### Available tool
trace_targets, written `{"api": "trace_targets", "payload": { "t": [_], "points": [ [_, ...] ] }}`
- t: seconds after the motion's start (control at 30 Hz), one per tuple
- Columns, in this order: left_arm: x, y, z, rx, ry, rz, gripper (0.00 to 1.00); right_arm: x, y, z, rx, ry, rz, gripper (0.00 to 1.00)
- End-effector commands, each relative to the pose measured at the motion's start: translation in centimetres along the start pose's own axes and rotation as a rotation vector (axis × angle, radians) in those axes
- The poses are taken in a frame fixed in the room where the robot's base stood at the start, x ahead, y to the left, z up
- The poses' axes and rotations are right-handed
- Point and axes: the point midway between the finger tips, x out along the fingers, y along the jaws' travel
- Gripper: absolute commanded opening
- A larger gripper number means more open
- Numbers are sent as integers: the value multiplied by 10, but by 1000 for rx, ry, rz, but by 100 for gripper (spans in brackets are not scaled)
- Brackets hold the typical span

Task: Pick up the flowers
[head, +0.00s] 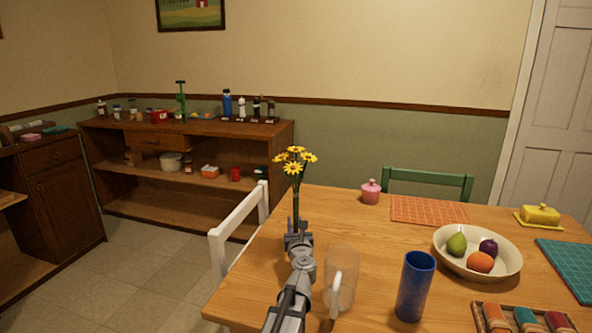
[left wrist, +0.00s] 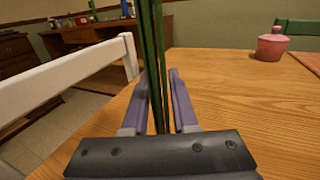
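The yellow flowers (head: 296,163) stand upright on long green stems near the left edge of the wooden table. My left gripper (head: 298,238) is around the lower stems, with the blooms well above it. The lower stem ends are hidden behind the gripper body. My right gripper is not in view.
A clear pitcher-like vessel (head: 341,278) and a blue cup (head: 415,286) stand right of my left arm. A fruit bowl (head: 447,260), a pink jar (head: 371,192) and an orange mat (head: 428,210) are farther right. A white chair (head: 238,222) borders the table's left edge.

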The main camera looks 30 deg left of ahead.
Motion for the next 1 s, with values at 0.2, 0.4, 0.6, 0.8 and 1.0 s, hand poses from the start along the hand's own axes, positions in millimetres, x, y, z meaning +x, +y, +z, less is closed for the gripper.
{"api": "trace_targets", "payload": {
  "t": [0.2,0.4,0.6,0.8,1.0],
  "points": [
    [0,0,0,0,0,0,1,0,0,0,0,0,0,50],
    [0,0,0,0,0,0,0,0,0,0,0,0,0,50],
    [0,0,0,0,0,0,0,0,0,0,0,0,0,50],
    [0,0,2,0,0,0,0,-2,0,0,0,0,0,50],
    [0,0,15,0,0,0,0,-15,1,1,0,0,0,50]
  ]
}}
